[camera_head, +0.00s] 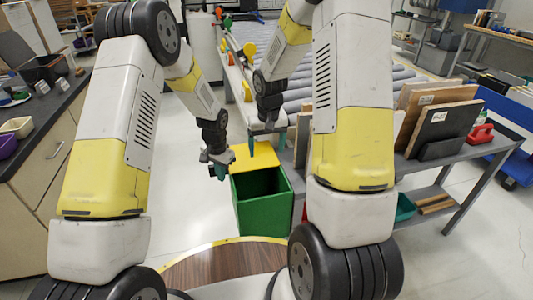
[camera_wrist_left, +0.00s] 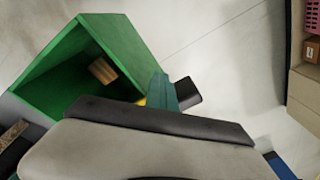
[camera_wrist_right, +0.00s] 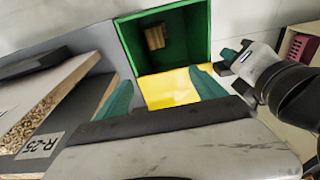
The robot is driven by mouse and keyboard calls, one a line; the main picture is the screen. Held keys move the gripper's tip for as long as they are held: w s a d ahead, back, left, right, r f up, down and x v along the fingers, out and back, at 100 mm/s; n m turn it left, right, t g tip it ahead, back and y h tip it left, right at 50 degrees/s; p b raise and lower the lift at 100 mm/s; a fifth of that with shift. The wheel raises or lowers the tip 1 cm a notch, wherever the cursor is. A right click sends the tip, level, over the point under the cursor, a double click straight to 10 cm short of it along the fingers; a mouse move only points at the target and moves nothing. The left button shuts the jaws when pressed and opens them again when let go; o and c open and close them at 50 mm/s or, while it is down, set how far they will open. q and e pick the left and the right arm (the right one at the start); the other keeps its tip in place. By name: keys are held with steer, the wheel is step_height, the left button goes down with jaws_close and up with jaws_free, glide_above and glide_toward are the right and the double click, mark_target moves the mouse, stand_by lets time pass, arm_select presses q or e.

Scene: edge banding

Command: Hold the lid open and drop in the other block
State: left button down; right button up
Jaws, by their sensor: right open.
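The green bin (camera_head: 262,215) stands on the floor with its yellow lid (camera_head: 258,157) open, tilted back on the far side. A wooden block with a dark line across it lies inside, visible in the left wrist view (camera_wrist_left: 102,70) and right wrist view (camera_wrist_right: 154,37); I cannot tell whether it is one piece or two. My left gripper (camera_head: 219,170) is beside the lid's left edge, its fingers together with nothing visible between them; I cannot tell if it touches the lid. My right gripper (camera_wrist_right: 163,92) is open and empty above the lid.
A grey workbench (camera_head: 445,160) with upright boards (camera_head: 445,128) stands to the right of the bin. A roller conveyor (camera_head: 400,75) is behind. A dark counter (camera_head: 45,110) stands at the left, with clear floor (camera_head: 185,205) between it and the bin.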

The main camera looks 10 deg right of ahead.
arm_select(q)
steer(key=shift+w, duration=0.1)
arm_select(e)
step_height(320, 180, up, 9)
stand_by(0.6)
arm_select(q)
steer(key=shift+s, duration=9.7)
step_height(320, 180, up, 10)
steer(key=shift+d, duration=0.35)
